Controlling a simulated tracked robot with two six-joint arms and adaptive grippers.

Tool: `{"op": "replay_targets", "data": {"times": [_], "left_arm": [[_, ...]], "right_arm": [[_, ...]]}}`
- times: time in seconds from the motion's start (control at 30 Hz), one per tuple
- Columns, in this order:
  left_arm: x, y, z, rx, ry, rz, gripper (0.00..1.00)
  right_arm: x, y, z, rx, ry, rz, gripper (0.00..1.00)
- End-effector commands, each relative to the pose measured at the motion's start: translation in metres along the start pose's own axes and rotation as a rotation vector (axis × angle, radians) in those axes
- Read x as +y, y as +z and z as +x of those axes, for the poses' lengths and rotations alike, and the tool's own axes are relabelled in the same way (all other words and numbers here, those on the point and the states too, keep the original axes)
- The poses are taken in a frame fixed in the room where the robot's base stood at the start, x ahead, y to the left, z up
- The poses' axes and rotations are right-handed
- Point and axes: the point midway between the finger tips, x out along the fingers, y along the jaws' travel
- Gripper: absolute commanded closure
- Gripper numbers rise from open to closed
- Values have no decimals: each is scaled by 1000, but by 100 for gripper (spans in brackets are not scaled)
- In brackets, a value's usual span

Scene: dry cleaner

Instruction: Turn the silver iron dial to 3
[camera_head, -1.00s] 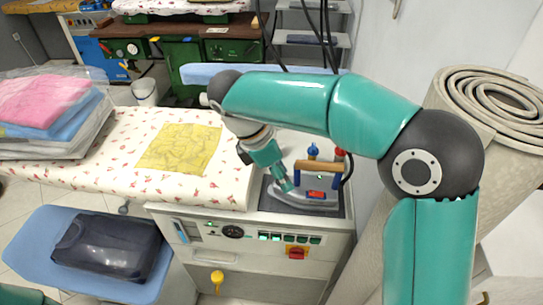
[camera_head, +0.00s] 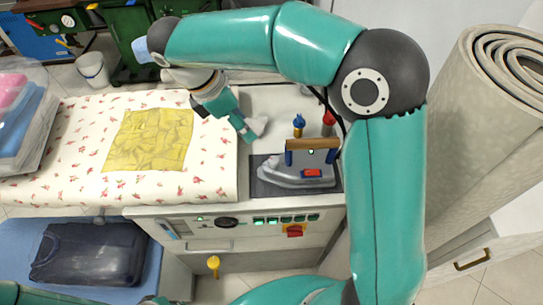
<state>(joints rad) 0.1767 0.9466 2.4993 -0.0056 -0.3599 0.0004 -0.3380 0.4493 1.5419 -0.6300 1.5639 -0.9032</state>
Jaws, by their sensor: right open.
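The silver iron (camera_head: 290,176) sits flat on a dark rest pad at the right end of the pressing table. It has a wooden handle (camera_head: 312,143) on blue posts. A small red part (camera_head: 312,173) shows on its near side. I cannot tell which part is the dial, and no numbers are readable. My right gripper (camera_head: 254,128) is open and empty, behind and left of the iron, apart from it. My left gripper is not in view; only a little teal arm shows at the lower left.
A yellow cloth (camera_head: 150,140) lies on the flowered table cover (camera_head: 70,150). The front control panel (camera_head: 245,222) has a black knob, green switches and a red switch. A blue knob (camera_head: 299,122) and a red one (camera_head: 328,118) stand behind the iron. A rolled carpet (camera_head: 480,140) stands right.

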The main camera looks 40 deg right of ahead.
Motion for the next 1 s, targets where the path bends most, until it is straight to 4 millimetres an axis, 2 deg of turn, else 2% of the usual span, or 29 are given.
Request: {"op": "replay_targets", "data": {"times": [0.17,0.27,0.37,0.8,1.0], "left_arm": [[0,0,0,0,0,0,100],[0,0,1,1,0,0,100],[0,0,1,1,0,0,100],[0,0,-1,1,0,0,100],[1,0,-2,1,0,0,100]], "right_arm": [[0,1,8,-2,-3,0,44],[-1,1,19,-2,-4,1,44],[-1,1,36,-2,-5,1,44],[-2,2,129,-2,-6,1,44],[-1,2,157,0,-4,2,44]]}}
